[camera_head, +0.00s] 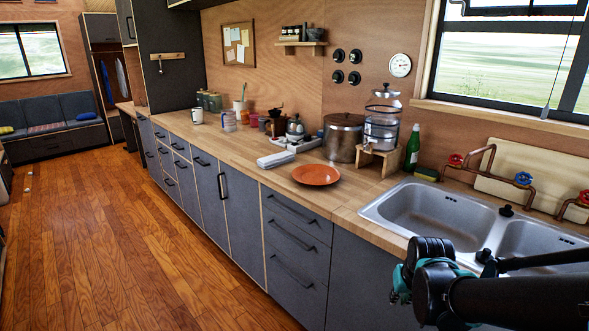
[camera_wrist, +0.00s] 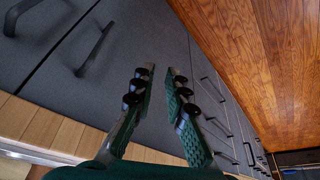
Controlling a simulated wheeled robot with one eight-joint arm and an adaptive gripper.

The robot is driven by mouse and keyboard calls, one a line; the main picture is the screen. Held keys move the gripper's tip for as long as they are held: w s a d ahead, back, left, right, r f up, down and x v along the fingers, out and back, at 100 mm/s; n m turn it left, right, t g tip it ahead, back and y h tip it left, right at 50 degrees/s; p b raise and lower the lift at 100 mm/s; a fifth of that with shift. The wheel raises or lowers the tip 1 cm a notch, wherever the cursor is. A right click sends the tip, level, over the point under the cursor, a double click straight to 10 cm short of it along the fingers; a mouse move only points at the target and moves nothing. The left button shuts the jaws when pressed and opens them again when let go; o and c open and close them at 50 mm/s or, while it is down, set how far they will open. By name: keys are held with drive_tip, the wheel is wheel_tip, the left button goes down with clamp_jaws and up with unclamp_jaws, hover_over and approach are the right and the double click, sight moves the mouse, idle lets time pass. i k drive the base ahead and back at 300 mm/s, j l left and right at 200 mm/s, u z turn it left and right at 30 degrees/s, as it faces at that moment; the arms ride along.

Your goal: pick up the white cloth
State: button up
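The white cloth (camera_head: 275,159) looks like a small folded bundle lying on the wooden countertop (camera_head: 240,148), left of and behind an orange plate (camera_head: 316,175). It is apart from the plate and close to a white tray (camera_head: 303,144). My gripper (camera_wrist: 161,78) shows in the wrist view with its two dark green fingers apart and nothing between them. It hangs in front of the dark cabinet fronts. The cloth is not in the wrist view. In the head view my arm is at the lower right, in front of the sink, far from the cloth.
A large pot (camera_head: 343,138), a glass dispenser (camera_head: 381,122) on a wooden stand and a green bottle (camera_head: 412,148) stand behind the plate. The steel sink (camera_head: 440,210) lies to the right. The wooden floor (camera_head: 140,240) along the cabinets is clear.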

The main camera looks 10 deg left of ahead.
sight(267, 163)
drive_tip(key=i+j, duration=0.1)
drive_tip(key=j, duration=0.3)
drive_tip(key=i+j, duration=0.15)
drive_tip(key=j, duration=0.2)
drive_tip(key=i+j, duration=0.1)
drive_tip(key=j, duration=0.3)
drive_tip(key=i+j, duration=0.15)
drive_tip(key=j, duration=0.25)
drive_tip(key=i+j, duration=0.1)
drive_tip(key=j, duration=0.3)
